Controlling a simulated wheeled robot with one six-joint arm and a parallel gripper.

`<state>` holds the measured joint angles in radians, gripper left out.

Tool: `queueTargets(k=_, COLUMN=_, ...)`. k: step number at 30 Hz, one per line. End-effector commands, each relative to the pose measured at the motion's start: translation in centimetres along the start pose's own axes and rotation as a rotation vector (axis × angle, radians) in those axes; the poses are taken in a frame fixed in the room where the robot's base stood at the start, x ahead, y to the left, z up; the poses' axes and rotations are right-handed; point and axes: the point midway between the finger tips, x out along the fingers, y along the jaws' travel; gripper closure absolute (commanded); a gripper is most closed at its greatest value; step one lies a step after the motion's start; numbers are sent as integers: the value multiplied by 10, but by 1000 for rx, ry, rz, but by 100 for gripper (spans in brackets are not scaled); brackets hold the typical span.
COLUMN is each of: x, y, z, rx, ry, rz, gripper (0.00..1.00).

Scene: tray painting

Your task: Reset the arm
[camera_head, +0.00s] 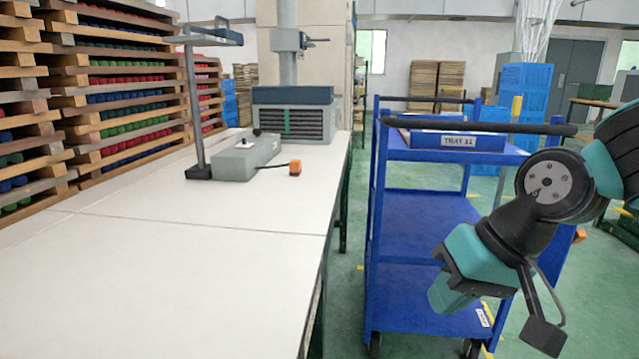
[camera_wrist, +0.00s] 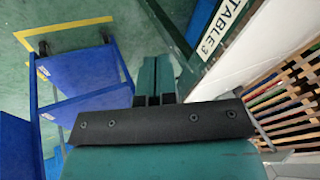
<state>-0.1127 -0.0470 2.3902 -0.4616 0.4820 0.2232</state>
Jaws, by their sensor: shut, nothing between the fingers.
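My arm, teal and black, hangs bent at the right of the head view, in front of the blue trolley. My gripper (camera_head: 445,297) points down and to the left, in front of the trolley's lower shelves in that picture. It also shows in the wrist view (camera_wrist: 155,68), where its two teal fingers lie together with nothing between them.
The blue trolley (camera_head: 418,212) carries a tray marked TRAY 11 (camera_head: 455,140). A long white table (camera_head: 190,250) stands left, with a grey device (camera_head: 248,158) and an orange switch (camera_head: 295,168). Racks of coloured pieces (camera_head: 125,90) line its far side. Green floor separates table and trolley.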

Motion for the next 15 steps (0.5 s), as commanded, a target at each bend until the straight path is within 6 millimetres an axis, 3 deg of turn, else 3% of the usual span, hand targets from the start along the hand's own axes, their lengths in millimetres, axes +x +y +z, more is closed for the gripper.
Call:
queueTargets(k=3, x=-14, y=-23, z=52, rx=-187, ry=-94, rz=-4, gripper=100)
queueTargets(k=8, x=-29, y=-37, z=116, rx=-416, ry=-214, rz=-11, gripper=100)
queueTargets(k=9, x=-43, y=-43, z=113, rx=-422, ry=-221, rz=-10, gripper=100)
queueTargets(k=15, x=-86, y=-61, z=97, rx=-411, ry=-219, rz=-10, gripper=100)
